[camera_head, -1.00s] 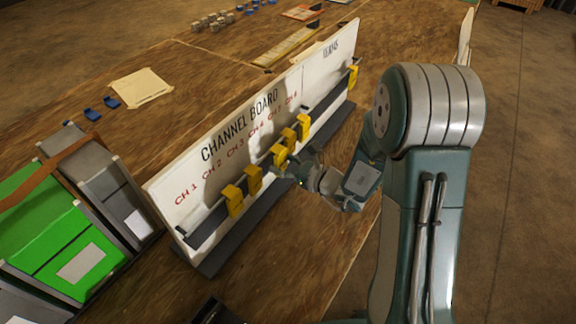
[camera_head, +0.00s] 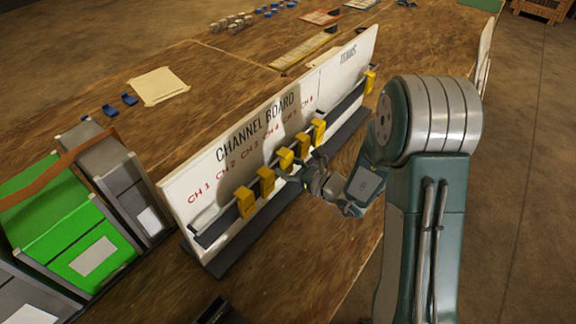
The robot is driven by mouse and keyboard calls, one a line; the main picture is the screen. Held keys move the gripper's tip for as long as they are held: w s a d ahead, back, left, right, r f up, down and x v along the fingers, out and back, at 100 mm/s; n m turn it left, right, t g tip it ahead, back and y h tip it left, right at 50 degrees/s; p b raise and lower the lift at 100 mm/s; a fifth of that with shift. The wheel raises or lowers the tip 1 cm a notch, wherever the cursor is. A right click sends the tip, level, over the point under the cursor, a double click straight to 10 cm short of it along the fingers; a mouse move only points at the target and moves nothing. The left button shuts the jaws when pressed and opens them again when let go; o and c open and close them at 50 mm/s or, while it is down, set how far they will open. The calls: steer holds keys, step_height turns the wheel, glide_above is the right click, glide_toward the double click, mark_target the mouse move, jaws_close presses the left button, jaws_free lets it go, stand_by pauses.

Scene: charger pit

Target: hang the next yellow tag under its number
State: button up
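The white channel board (camera_head: 335,72) stands on the table, with red labels CH 1 to CH 6 on its face and a dark rail (camera_head: 212,232) below. Several yellow tags hang in a row on the rail. The nearest tag (camera_head: 245,203) appears to be under CH 2, the second (camera_head: 266,183) under CH 3 and the third (camera_head: 286,160) under CH 4. The rail below CH 1 is bare. Another tag (camera_head: 369,82) hangs apart, at the far end below "TERMS"-like lettering. My gripper (camera_head: 294,179) is beside the third tag; its fingers are too small to read, and contact is unclear.
A green and grey case (camera_head: 65,235) stands close to the board's left end. Blue pieces (camera_head: 110,109) and a beige sheet (camera_head: 158,86) lie behind the board. Bare wooden table (camera_head: 290,265) lies in front of it.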

steer(key=o, duration=0.4)
steer(key=shift+c, duration=0.2)
steer(key=v, duration=1.2)
